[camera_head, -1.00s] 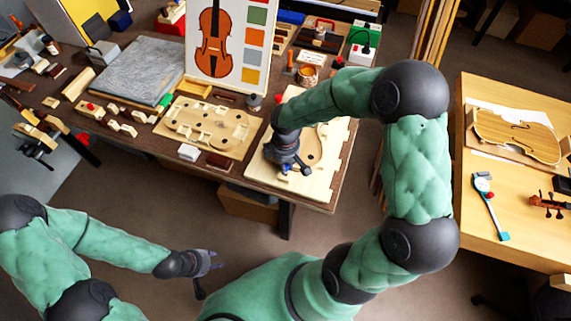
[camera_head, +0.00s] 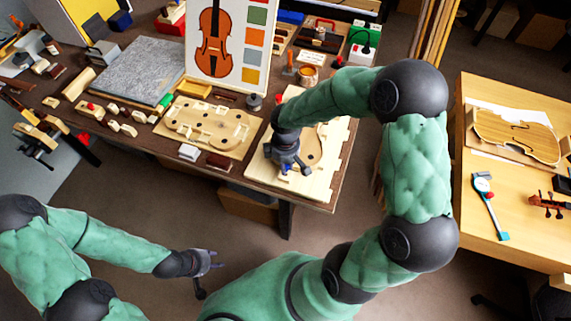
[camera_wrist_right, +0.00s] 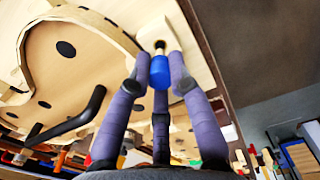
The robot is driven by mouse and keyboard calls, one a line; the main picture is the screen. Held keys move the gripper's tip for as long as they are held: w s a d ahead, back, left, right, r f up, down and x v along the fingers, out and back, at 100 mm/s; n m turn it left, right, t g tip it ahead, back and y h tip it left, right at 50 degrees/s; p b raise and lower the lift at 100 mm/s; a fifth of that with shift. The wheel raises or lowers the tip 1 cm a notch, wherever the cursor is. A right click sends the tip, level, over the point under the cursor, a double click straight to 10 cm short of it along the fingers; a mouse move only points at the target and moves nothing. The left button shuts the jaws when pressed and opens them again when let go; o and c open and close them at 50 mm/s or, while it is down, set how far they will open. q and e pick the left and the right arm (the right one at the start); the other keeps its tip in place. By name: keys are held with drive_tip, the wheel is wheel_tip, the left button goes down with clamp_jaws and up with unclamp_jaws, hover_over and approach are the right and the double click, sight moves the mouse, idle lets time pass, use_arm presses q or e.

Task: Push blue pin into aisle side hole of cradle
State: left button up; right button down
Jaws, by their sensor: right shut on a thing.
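The blue pin (camera_wrist_right: 160,73) is between the fingers of my right gripper (camera_wrist_right: 159,68) in the right wrist view. Its tip points at a hole in the pale wooden cradle (camera_wrist_right: 186,30); I cannot tell how deep it sits. In the head view my right gripper (camera_head: 294,168) is over the near part of the cradle (camera_head: 333,168), with a bit of blue showing at the fingers.
A second violin-shaped mould (camera_head: 208,124) lies left of the cradle. A white block (camera_head: 189,152) and a dark brown block (camera_head: 219,162) lie near the bench edge. A side table with a violin plate (camera_head: 516,137) stands at right. A black bent handle (camera_wrist_right: 75,123) crosses the wrist view.

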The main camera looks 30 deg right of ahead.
drive_tip(key=shift+f+b, duration=1.25)
drive_tip(key=shift+f, duration=0.5)
drive_tip(key=c, duration=1.1)
unclamp_jaws()
drive_tip(key=shift+o, duration=0.2)
drive_tip(key=shift+r, duration=0.1)
wheel_tip(320, 180, up, 12)
drive_tip(key=shift+f, duration=0.1)
